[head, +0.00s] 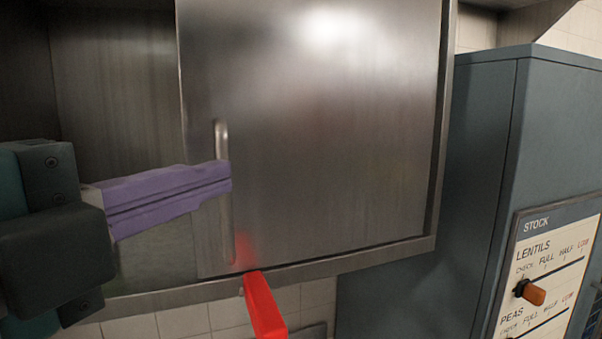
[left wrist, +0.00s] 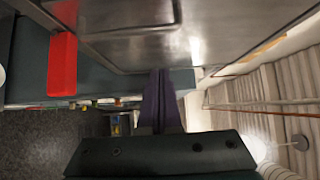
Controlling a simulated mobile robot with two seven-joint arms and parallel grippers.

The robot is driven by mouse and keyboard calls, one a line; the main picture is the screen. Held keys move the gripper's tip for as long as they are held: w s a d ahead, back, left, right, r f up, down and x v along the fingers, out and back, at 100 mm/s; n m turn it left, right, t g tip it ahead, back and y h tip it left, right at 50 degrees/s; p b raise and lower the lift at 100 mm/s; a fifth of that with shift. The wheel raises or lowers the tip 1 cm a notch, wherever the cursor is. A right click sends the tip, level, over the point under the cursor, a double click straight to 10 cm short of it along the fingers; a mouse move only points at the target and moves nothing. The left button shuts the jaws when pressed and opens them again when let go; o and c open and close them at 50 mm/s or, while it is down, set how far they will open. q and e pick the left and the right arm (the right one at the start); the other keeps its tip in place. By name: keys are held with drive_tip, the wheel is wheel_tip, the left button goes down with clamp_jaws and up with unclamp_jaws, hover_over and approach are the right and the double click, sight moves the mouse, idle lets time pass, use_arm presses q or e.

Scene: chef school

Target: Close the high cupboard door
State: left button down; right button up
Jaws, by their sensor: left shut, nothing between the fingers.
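The high cupboard's steel door (head: 330,130) covers the right part of the cupboard in the head view. The cupboard's left part stands open, with its dark inside (head: 110,75) showing. The door has an upright bar handle (head: 224,215) near its left edge. My left gripper (head: 229,176) comes in from the left with its purple fingers shut and empty. Their tips overlap the handle in the picture; I cannot tell if they touch it. In the left wrist view the shut fingers (left wrist: 160,75) point at the door's steel face (left wrist: 235,30). My right gripper is not in view.
A red bar-shaped thing (head: 264,305) juts out below the cupboard's bottom edge; a red block (left wrist: 62,65) also shows in the left wrist view. A blue-grey cabinet (head: 480,150) stands at the right, bearing a stock board (head: 560,235) with orange-knobbed sliders.

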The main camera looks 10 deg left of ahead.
sight(271, 157)
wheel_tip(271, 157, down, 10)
drive_tip(key=b, duration=0.9)
use_arm(q)
drive_tip(key=p+x, duration=0.2)
drive_tip(key=x, duration=0.7)
drive_tip(key=a, duration=0.1)
drive_tip(key=s+a+p, duration=0.1)
drive_tip(key=a+p, duration=0.1)
drive_tip(key=a, duration=0.1)
drive_tip(key=shift+s+f, duration=0.1)
drive_tip(key=shift+s, duration=0.25)
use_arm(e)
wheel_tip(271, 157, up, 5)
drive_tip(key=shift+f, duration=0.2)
